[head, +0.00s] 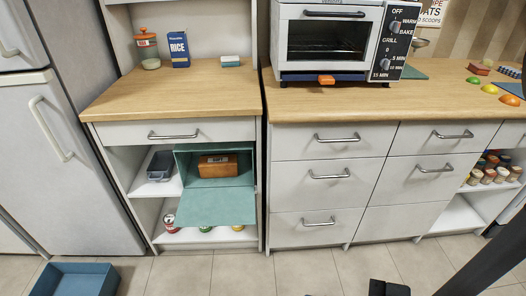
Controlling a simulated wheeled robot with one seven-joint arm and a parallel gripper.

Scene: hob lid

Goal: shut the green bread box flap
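The green bread box (247,164) stands in the open shelf bay below the left counter's drawer. Its flap (216,207) is open, hinged at the lower front edge and sloping out and down in front of the lower shelf. A brown loaf-like block with a dark label (217,166) sits inside the box. A black part at the bottom edge (389,288) appears to be my gripper, cut off by the frame. It is well to the right of the flap and apart from it. Its fingers cannot be made out.
A grey bin (160,167) stands left of the box, and a red can (170,222) below it. A blue open crate (75,281) lies on the floor at left. A fridge (62,130) flanks the cabinet. The floor before the flap is clear. My dark arm parts cross the lower right.

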